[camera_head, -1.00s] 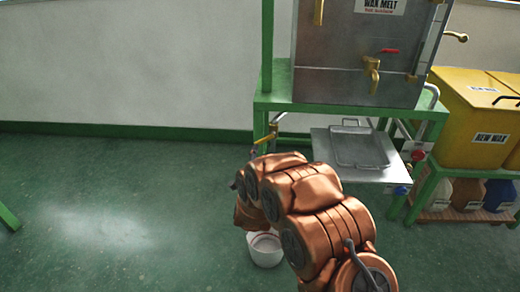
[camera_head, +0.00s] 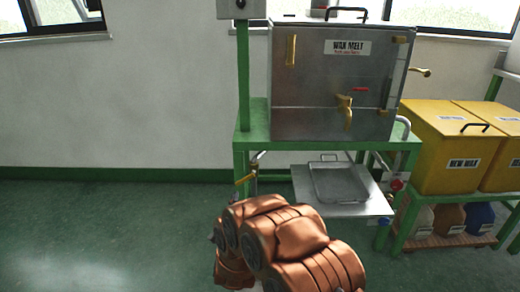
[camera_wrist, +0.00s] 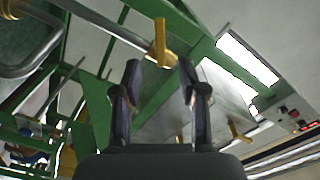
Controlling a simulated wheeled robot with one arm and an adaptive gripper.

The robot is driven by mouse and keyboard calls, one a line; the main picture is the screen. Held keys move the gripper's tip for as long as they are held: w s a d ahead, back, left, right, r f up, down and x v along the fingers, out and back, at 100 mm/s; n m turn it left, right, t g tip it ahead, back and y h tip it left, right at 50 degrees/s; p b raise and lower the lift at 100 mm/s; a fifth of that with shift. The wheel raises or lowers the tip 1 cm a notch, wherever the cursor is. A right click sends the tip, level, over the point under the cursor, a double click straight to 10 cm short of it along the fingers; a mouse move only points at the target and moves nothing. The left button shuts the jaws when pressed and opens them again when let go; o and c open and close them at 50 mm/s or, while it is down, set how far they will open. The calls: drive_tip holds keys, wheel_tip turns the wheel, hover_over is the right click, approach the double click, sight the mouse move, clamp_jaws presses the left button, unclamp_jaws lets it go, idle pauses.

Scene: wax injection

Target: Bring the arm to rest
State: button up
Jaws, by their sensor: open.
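My copper-coloured arm (camera_head: 285,240) is folded low in the head view, in front of the green stand. My gripper (camera_wrist: 160,80) shows in the wrist view with its two dark fingers apart and nothing between them. Beyond the fingers, a yellow valve handle (camera_wrist: 161,42) and green frame bars show. I cannot tell how far they are from the fingertips. In the head view the gripper itself is hidden behind my arm.
The steel wax melt tank (camera_head: 335,85) stands on the green stand (camera_head: 253,130). A metal tray (camera_head: 340,183) sits on a shelf below its tap (camera_head: 345,110). Yellow bins (camera_head: 440,150) stand at the right. The floor at the left (camera_head: 100,225) is clear.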

drive_tip(key=s+d+r+n+g+y+p, duration=0.1)
drive_tip(key=s+d+r+n+g+p, duration=0.3)
drive_tip(key=r+p, duration=0.65)
drive_tip(key=s+d+r+n+g+y+p, duration=0.15)
drive_tip(key=s+d+r+g+p, duration=0.5)
drive_tip(key=r, duration=0.65)
drive_tip(key=s+d+r+n+g+h+p, duration=0.1)
drive_tip(key=s+d+r+g+p, duration=0.2)
drive_tip(key=s, duration=0.9)
drive_tip(key=s+d+r+n+g+h+p, duration=0.1)
drive_tip(key=s+d+r+n+g+p, duration=0.1)
drive_tip(key=s+d+r+p, duration=0.7)
drive_tip(key=s+d+r+n+g+h+p, duration=0.1)
drive_tip(key=s+d+r+g+p, duration=0.3)
drive_tip(key=s+d+r, duration=0.5)
drive_tip(key=s+r+h+p, duration=0.1)
drive_tip(key=s+r+p, duration=0.1)
drive_tip(key=s, duration=0.6)
drive_tip(key=shift+n, duration=0.35)
drive_tip(key=shift+a, duration=0.1)
